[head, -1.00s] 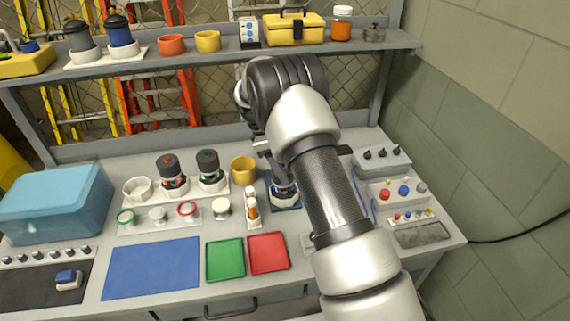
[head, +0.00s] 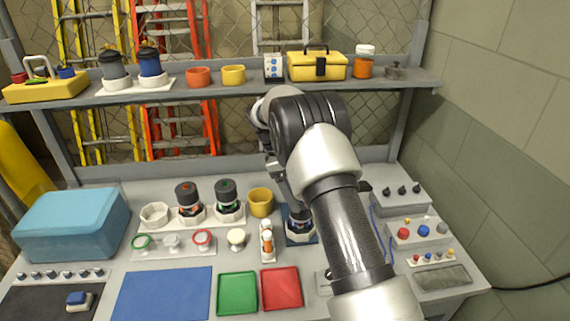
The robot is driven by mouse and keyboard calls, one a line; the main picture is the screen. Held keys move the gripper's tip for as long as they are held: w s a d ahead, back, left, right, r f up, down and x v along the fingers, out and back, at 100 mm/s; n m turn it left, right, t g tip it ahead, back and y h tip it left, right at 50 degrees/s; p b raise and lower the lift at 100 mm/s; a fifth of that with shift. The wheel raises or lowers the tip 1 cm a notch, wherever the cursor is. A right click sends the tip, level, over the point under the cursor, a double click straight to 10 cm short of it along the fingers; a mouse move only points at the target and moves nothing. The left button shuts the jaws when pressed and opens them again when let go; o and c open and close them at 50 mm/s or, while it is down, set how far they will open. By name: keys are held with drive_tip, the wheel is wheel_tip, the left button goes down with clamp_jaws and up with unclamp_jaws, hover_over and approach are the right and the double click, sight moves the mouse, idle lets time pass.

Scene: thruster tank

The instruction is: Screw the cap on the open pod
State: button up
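A pod (head: 299,228) stands in a white holder on a dark blue base (head: 297,240), right of centre on the bench. My arm covers part of it, and I cannot see whether its top is open. My gripper (head: 293,205) is right above or at this pod, mostly hidden behind my arm. Its finger gap and anything in it do not show. Two dark-topped pods stand upright in the white rack on the left, one with a red mark (head: 188,200) and one with a green mark (head: 226,197). The rack's leftmost seat (head: 154,214) looks empty. I cannot pick out a loose cap for certain.
A low stand holds a green ring (head: 141,242), a red ring (head: 202,237) and pale knobs. Control boxes (head: 421,231) stand right. Green (head: 238,293) and red trays (head: 282,289) lie in front.

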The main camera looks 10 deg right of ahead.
drive_tip(key=v, duration=1.3)
drive_tip(key=shift+a+r, duration=0.1)
drive_tip(key=shift+r, duration=0.05)
drive_tip(key=shift+c, duration=0.2)
drive_tip(key=s+d+f+n+t+b, duration=0.1)
drive_tip(key=s+f+n+t+b, duration=0.1)
drive_tip(key=s+n+t+b, duration=0.75)
drive_tip(key=w+d+f+n+g, duration=0.1)
drive_tip(key=w+f, duration=0.1)
drive_tip(key=f, duration=0.3)
drive_tip(key=w+d+f+n+g, duration=0.1)
drive_tip(key=w+d+f+g, duration=0.1)
drive_tip(key=f, duration=0.2)
drive_tip(key=w+d+f+n+g, duration=0.1)
drive_tip(key=w+f+g, duration=0.1)
drive_tip(key=f, duration=0.3)
drive_tip(key=shift+w+d+f+y+p, duration=0.3)
drive_tip(key=shift+d+f+y, duration=0.05)
drive_tip(key=shift+d+y, duration=0.05)
drive_tip(key=shift+c, duration=0.2)
drive_tip(key=c, duration=1.1)
drive_tip(key=o, duration=0.3)
drive_tip(key=shift+c, duration=1.1)
